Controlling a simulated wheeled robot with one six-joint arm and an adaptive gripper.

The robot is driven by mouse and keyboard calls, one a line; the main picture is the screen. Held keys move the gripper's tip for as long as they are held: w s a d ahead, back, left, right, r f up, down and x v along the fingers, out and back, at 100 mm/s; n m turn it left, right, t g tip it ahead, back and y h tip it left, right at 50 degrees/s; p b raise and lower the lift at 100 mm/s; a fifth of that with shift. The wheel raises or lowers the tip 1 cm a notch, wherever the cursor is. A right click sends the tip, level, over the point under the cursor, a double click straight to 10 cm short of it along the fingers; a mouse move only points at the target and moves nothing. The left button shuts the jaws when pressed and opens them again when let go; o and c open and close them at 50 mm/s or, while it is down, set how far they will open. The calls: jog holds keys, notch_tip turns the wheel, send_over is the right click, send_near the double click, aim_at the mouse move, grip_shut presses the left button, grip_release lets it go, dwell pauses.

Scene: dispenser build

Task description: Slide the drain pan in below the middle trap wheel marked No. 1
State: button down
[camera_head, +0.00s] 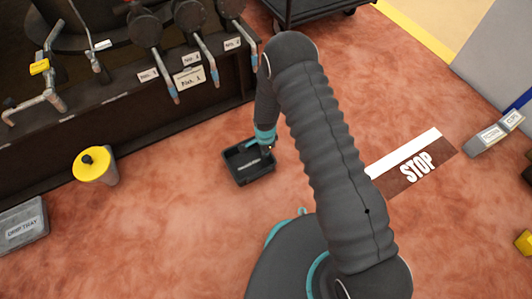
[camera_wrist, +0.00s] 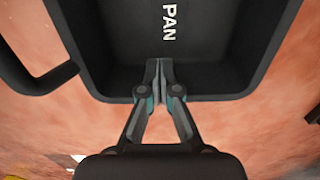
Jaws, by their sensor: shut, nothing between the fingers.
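The drain pan (camera_head: 256,178) is a small black open tray on the reddish floor, in front of the dark bench. The wrist view shows its dark inside and near wall (camera_wrist: 215,88), with "PAN" in white letters. My gripper (camera_wrist: 159,66) is shut and empty, its fingertips overlapping the near wall of the pan; I cannot tell whether they touch it. In the head view my gripper (camera_head: 267,146) is at the pan's upper right side, partly hidden by my arm. Dark trap wheels (camera_head: 145,28), including a middle one (camera_head: 189,15), stand above the bench with small, hard-to-read labels.
A yellow-topped container (camera_head: 92,165) and a grey drip tray box (camera_head: 22,226) stand at left. A dark cart (camera_head: 300,12) is at the top. A STOP floor marking (camera_head: 416,167) and grey labelled boxes (camera_head: 495,133) are at right. Floor between pan and bench is clear.

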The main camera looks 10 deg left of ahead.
aim_at(258, 163)
jog(key=shift+s, duration=0.1)
jog(key=shift+s+a, duration=0.15)
jog(key=shift+a, duration=0.1)
jog(key=shift+s+a+f+b, duration=0.15)
jog(key=shift+s+a+b, duration=0.35)
jog(key=shift+s+a, duration=0.55)
notch_tip(258, 163, up, 10)
jog(key=p, duration=0.1)
jog(key=shift+a, duration=0.2)
